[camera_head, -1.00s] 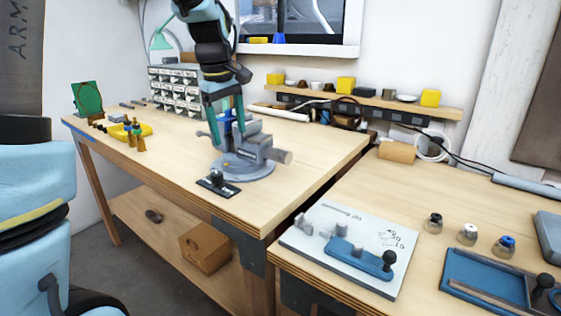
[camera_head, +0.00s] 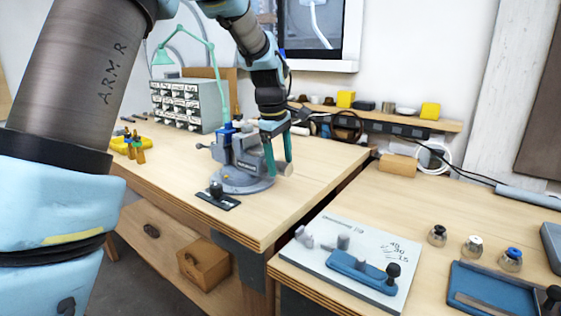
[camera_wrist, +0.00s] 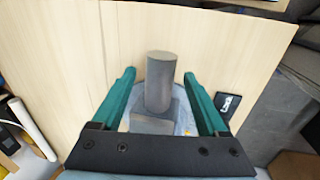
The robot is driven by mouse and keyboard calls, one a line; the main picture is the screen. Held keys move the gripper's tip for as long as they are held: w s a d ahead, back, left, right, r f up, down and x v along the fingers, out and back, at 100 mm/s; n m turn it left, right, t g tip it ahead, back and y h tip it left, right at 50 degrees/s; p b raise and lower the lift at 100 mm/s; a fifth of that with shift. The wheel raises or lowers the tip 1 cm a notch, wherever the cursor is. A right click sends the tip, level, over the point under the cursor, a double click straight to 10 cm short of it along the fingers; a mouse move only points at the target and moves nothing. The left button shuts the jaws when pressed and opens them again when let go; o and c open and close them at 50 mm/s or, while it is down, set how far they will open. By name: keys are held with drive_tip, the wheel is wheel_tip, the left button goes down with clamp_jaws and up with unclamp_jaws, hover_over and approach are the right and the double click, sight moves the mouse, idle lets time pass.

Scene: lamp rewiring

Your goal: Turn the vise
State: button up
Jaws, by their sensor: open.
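The grey vise (camera_head: 238,165) stands on a round base on the wooden workbench in the head view. A blue piece (camera_head: 228,128) sits at its top. My gripper (camera_head: 277,165) is open, its two green fingers pointing down at the vise's right end. In the wrist view, my gripper (camera_wrist: 160,95) has its fingers on either side of the vise's grey cylindrical end (camera_wrist: 161,80), with gaps on both sides. The vise body (camera_wrist: 155,123) shows partly behind it; the rest is hidden by my gripper's mount.
A yellow tray with tools (camera_head: 120,146) and a drawer cabinet (camera_head: 188,105) stand left and behind. A second table with a white board (camera_head: 318,258) is at right.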

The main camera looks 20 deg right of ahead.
drive_tip(key=shift+f, duration=0.55)
clamp_jaws()
idle(1.1)
